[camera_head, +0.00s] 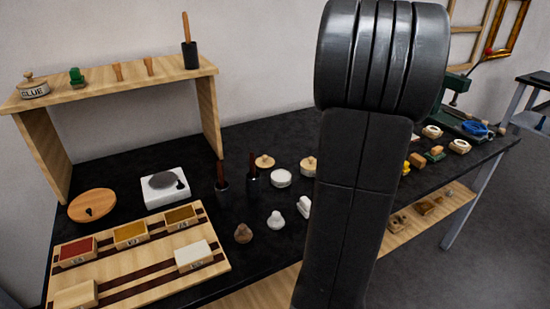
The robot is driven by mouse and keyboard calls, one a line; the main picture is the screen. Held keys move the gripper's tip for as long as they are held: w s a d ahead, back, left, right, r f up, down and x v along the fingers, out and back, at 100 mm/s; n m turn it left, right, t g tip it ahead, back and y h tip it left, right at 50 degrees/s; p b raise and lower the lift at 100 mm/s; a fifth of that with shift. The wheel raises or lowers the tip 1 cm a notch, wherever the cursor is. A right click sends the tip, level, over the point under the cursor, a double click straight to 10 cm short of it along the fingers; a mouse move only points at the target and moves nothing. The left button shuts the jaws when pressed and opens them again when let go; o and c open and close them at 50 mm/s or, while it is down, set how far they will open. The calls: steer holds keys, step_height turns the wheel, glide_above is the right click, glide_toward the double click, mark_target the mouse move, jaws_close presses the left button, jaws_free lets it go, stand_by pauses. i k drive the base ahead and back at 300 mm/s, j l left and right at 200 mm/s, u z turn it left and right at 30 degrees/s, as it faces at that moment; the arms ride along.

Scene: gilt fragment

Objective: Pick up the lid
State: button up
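Several things here look like lids, and I cannot tell which one is meant. A small round wooden lid with a knob (265,161) lies on the black tabletop beside a round white pot (281,178). A second pot with a wooden knobbed top (309,165) is partly hidden by my arm. A larger orange-brown wooden disc with a dark knob (88,203) lies at the table's left. A labelled GLUE pot with a knobbed top (33,88) stands on the shelf. My arm crosses the view right of centre; my gripper is not in view.
A wooden tray with coloured blocks (215,267) lies at the front left, near a white scale-like box (164,187). Dark holders with upright handles (252,182) stand mid-table. A wooden shelf (110,89) rises at the back left. Small parts and a green tool sit at right.

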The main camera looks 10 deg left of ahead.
mark_target(264, 163)
steer(key=i+l+u, duration=0.1)
steer(key=i+l, duration=0.25)
steer(key=i+l+u, duration=0.1)
steer(key=i+l, duration=0.25)
steer(key=l, duration=0.15)
steer(key=i+l, duration=0.3)
steer(key=l, duration=0.15)
steer(key=u, duration=1.95)
